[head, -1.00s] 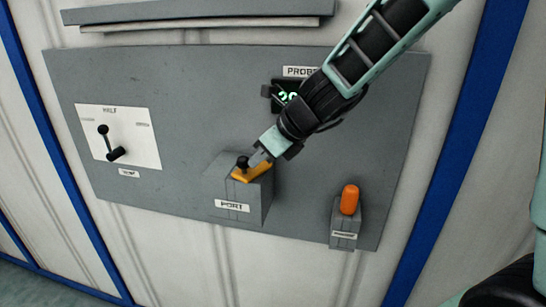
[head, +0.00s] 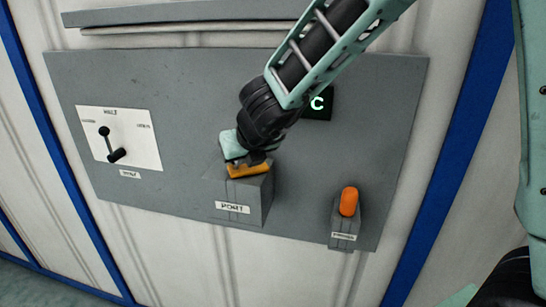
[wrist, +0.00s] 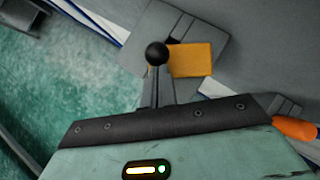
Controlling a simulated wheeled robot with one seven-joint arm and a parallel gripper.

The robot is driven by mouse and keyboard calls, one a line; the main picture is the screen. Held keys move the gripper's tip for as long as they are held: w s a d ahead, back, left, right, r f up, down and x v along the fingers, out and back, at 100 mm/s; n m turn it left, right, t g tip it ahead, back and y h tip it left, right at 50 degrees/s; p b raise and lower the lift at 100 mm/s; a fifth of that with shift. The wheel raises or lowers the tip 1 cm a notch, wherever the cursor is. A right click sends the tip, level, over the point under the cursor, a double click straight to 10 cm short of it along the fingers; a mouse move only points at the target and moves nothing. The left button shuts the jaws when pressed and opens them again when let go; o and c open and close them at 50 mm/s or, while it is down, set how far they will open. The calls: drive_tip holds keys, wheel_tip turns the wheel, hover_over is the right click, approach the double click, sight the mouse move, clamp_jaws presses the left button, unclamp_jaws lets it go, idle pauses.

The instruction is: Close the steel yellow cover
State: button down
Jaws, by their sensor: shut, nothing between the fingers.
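The yellow cover (head: 250,170) lies on top of the grey box labelled PORT (head: 246,197) on the wall panel. In the wrist view the cover (wrist: 190,60) is a flat orange-yellow plate on the grey box, with a dark slot beside its upper left corner. My gripper (head: 256,158) is shut and empty, right over the cover in the head view. In the wrist view the black ball at my gripper's tip (wrist: 157,54) overlaps the cover's left edge; I cannot tell whether it touches. My gripper hides part of the cover in the head view.
A grey panel (head: 170,80) on the white wall carries a white plate with a black lever (head: 110,145) at left. An orange handle (head: 349,201) on a grey mount stands at right. My arm partly covers a dark display (head: 318,103).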

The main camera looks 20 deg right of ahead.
drive_tip(key=m+h, duration=0.1)
drive_tip(key=w+a+m+h, duration=0.1)
drive_tip(key=shift+w+m, duration=0.3)
drive_tip(key=shift+m, duration=0.1)
drive_tip(key=shift+w+m+h, duration=0.65)
drive_tip(key=shift+m+h, duration=0.05)
drive_tip(key=shift+m, duration=0.3)
drive_tip(key=shift+w, duration=0.35)
drive_tip(key=shift+w, duration=0.15)
